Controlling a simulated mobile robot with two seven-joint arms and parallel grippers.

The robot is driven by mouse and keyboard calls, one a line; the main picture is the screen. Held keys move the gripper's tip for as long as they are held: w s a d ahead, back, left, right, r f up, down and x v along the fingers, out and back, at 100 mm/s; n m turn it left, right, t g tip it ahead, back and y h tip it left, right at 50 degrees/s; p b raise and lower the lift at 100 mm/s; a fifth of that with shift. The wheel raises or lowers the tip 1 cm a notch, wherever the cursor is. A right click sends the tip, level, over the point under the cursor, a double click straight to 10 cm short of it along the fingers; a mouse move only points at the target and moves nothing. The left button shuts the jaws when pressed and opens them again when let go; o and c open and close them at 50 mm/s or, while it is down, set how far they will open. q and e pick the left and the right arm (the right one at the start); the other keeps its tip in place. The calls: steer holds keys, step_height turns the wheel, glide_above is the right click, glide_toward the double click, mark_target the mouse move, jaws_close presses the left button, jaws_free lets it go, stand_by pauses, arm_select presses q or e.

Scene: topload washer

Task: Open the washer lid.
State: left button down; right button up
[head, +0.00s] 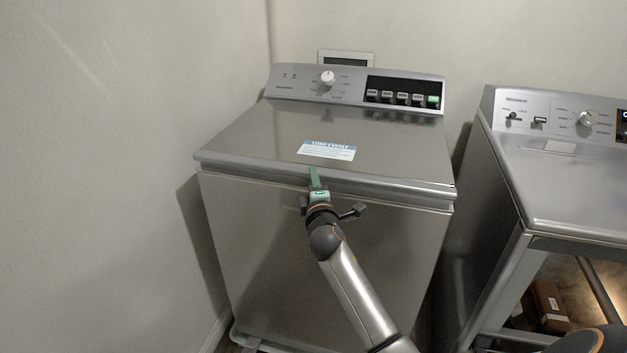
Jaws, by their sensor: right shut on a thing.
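My left gripper is not in view.
The washer's control panel (350,88), with a white knob (327,78), rises behind the lid. A second silver appliance (575,185) with an open front stands at the right, across a narrow gap. A wall (100,170) is close on the left.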

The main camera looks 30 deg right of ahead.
jaws_close()
stand_by(0.8)
steer(key=shift+r, duration=0.1)
